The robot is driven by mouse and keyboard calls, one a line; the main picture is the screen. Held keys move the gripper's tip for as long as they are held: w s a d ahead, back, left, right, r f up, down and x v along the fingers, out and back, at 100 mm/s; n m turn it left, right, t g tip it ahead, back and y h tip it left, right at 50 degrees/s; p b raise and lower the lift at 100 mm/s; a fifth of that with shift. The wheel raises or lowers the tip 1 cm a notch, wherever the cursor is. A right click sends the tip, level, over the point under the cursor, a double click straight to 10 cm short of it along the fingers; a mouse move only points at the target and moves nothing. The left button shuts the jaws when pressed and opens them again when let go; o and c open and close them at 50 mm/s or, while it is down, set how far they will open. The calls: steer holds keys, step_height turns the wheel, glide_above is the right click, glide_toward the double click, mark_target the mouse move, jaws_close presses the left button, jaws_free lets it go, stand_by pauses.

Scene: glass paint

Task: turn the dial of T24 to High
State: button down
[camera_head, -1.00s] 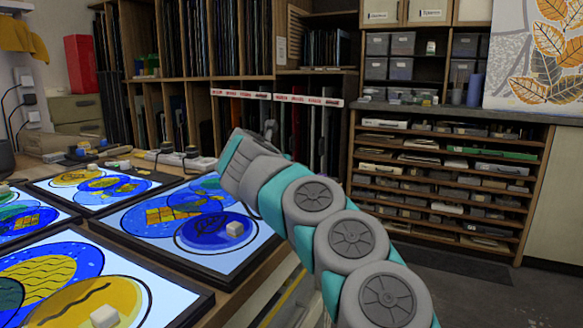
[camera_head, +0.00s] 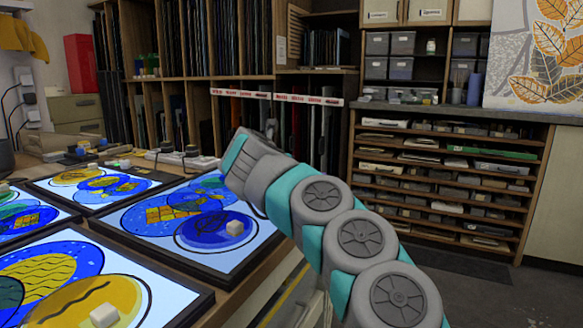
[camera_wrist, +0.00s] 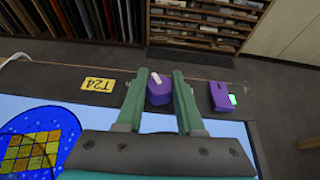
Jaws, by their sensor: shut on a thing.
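The purple dial (camera_wrist: 159,89) with a white pointer mark stands on the dark rear strip in the wrist view. A yellow T24 label (camera_wrist: 97,85) lies just left of it, upside down in this view. My gripper (camera_wrist: 158,78) has its two green fingers on either side of the dial and is shut on it. The white mark is at the dial's far end, tilted slightly left. A second purple unit (camera_wrist: 222,97) with a lit green screen is to the right. In the head view my arm hides the dial.
Lit glass panels in black frames (camera_head: 137,234) cover the table, with small pale blocks (camera_head: 235,228) on them. More knobbed units (camera_head: 192,152) stand along the table's back. Wooden shelves (camera_head: 445,185) stand behind, with open floor at right.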

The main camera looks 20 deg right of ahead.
steer(key=shift+y, duration=0.3)
steer(key=shift+r+n+t+y, duration=0.1)
steer(key=shift+n+t+y, duration=1.3)
steer(key=shift+n, duration=0.4)
steer(key=shift+n+t+y, duration=0.5)
steer(key=shift+n+y, duration=0.3)
steer(key=shift+y, duration=0.3)
steer(key=c, duration=0.5)
jaws_free()
steer(key=shift+c, duration=0.2)
steer(key=shift+s+a, duration=0.1)
steer(key=shift+s, duration=0.05)
steer(key=shift+b+v, duration=0.45)
steer(key=shift+v, duration=3.25)
